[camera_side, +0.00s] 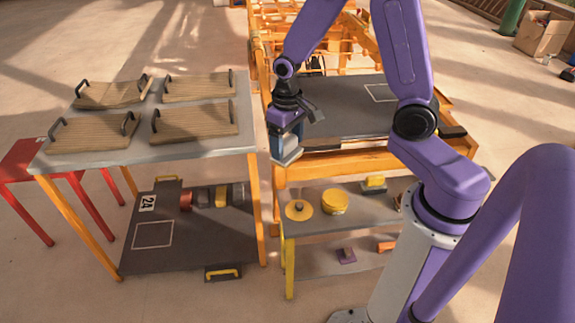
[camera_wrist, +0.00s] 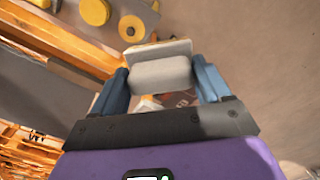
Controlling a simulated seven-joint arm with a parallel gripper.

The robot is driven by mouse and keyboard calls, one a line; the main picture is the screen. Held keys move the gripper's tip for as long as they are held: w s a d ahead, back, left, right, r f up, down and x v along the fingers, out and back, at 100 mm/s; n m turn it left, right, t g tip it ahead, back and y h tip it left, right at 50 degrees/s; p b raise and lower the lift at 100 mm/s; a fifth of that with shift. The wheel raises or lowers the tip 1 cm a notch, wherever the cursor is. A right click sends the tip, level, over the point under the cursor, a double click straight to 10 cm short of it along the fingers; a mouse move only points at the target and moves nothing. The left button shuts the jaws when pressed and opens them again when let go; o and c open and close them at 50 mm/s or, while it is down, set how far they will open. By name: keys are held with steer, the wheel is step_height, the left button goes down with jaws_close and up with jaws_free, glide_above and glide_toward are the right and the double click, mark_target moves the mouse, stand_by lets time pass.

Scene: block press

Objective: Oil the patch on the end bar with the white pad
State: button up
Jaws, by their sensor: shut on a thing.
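My gripper (camera_side: 286,146) hangs between the grey table on the left and the dark-topped press bench, above the lower shelf. Its blue fingers are shut on the white pad (camera_side: 289,157), which points downward. In the wrist view the pad (camera_wrist: 160,74) sits between both fingers, with a pale flat face at its far end. The pad is in the air and touches nothing else that I can see. An orange bar (camera_side: 345,162) runs along the bench's near edge, to the right of the pad. I cannot make out a patch on any bar.
The grey table (camera_side: 190,146) holds several wooden boards with handles. The lower shelf (camera_side: 350,218) holds a yellow disc (camera_side: 299,210), a yellow round tin (camera_side: 334,202) and a yellow block (camera_side: 375,183). A dark board (camera_side: 190,262) lies low on the left. The bench top (camera_side: 345,105) is mostly clear.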

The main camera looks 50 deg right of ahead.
steer(key=w+d+f+m, duration=0.5)
steer(key=w+d+f, duration=0.35)
steer(key=d, duration=0.35)
steer(key=d+f+m, duration=0.4)
steer(key=d+f, duration=0.6)
steer(key=d, duration=0.4)
steer(key=shift+d+f, duration=0.15)
steer(key=shift+f, duration=2.9)
steer(key=shift+s+d+f, duration=0.35)
steer(key=shift+f, duration=0.2)
steer(key=shift+s+d, duration=3.5)
steer(key=shift+w+a, duration=3.85)
steer(key=shift+r, duration=0.35)
step_height(320, 180, up, 7)
steer(key=shift+r, duration=0.2)
